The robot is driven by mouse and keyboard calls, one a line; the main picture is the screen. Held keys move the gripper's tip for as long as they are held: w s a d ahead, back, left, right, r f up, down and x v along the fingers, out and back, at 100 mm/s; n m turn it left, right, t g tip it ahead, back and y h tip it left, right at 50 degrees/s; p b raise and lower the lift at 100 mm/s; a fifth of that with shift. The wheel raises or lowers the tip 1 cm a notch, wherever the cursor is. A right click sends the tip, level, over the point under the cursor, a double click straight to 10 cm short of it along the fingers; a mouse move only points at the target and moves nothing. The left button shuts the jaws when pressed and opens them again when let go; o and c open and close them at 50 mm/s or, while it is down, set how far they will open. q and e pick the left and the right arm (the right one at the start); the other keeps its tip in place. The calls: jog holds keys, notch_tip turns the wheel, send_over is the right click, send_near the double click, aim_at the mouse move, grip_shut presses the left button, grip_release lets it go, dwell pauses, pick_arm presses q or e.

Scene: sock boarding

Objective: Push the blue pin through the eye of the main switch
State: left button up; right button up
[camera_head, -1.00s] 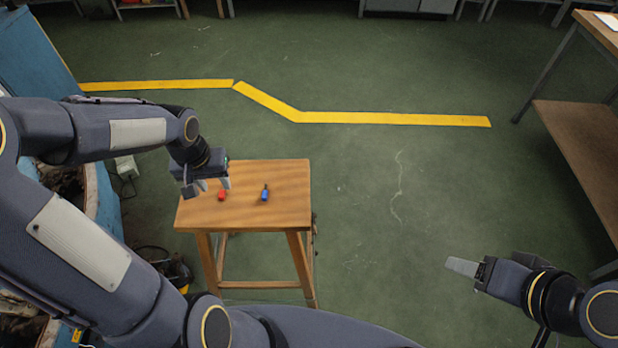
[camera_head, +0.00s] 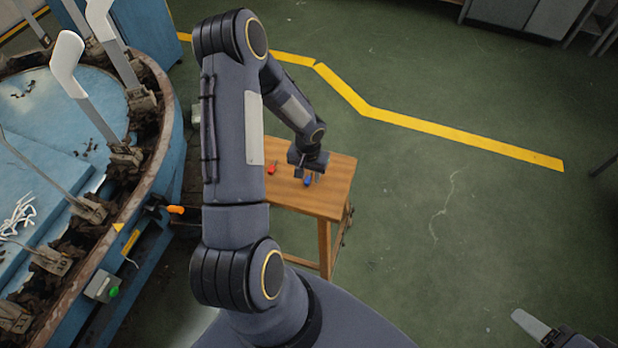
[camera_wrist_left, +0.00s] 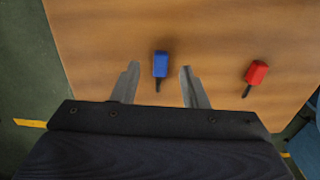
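The blue pin (camera_head: 307,181) lies on a small wooden table (camera_head: 325,201), and its dark thin end shows in the left wrist view (camera_wrist_left: 160,64). My left gripper (camera_head: 304,172) is above it. In the wrist view its two fingers (camera_wrist_left: 158,76) are open, one on each side of the blue pin with gaps between. A black lever with an orange tip (camera_head: 175,209) sticks out of the blue machine's side. It may be the main switch, but I cannot make out an eye. My right gripper (camera_head: 530,324) shows only partly at the lower right.
The round blue machine (camera_head: 165,130) with white upright forms (camera_head: 68,62) fills the left. A grey box with a green button (camera_head: 103,287) is on its side. Floor to the right is clear.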

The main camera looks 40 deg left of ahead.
pick_arm(q)
jog(key=shift+f, duration=0.6)
grip_shut()
jog(key=shift+r, duration=0.15)
